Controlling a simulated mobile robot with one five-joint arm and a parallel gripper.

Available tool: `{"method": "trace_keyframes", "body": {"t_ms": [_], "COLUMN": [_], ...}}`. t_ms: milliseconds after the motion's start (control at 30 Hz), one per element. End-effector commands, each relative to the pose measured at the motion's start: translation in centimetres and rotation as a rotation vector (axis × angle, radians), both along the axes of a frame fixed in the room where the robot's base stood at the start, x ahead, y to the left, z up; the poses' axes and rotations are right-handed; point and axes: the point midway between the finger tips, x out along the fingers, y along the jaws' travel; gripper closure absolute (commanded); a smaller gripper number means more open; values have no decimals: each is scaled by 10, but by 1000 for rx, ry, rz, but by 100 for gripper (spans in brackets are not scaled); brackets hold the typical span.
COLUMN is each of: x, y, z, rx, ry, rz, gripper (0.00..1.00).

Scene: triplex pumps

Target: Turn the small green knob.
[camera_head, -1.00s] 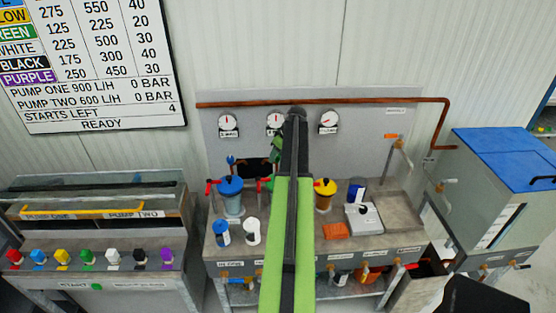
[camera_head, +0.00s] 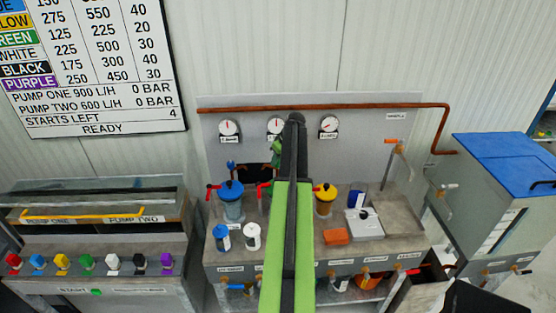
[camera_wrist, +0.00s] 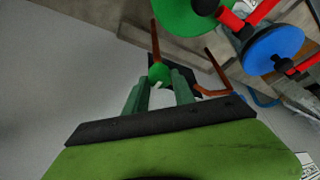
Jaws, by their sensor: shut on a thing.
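The small green knob (camera_wrist: 158,74) is a round green ball with a pale mark, in the middle of the wrist view. The green fingers of my gripper (camera_wrist: 160,88) close on it from both sides near their tips. In the head view my gripper (camera_head: 277,150) shows only as a bit of green beside the dark end of my arm, at the back panel. The knob cannot be made out there, as my arm covers that spot.
A blue-lidded pot (camera_head: 231,205) and a yellow-lidded pot (camera_head: 324,207) stand on the grey bench. In the wrist view, a green lid (camera_wrist: 185,18), a blue lid (camera_wrist: 273,52) and copper pipes (camera_wrist: 216,66) lie close beyond my gripper. Gauges (camera_head: 228,128) hang above.

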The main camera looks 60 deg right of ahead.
Motion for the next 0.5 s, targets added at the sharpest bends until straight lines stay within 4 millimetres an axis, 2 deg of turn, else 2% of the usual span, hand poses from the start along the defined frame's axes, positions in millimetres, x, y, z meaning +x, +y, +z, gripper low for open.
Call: {"method": "trace_keyframes", "body": {"t_ms": [500], "x": [1], "y": [5], "z": [0], "rx": [2], "ry": [1], "rz": [-443], "gripper": [100]}}
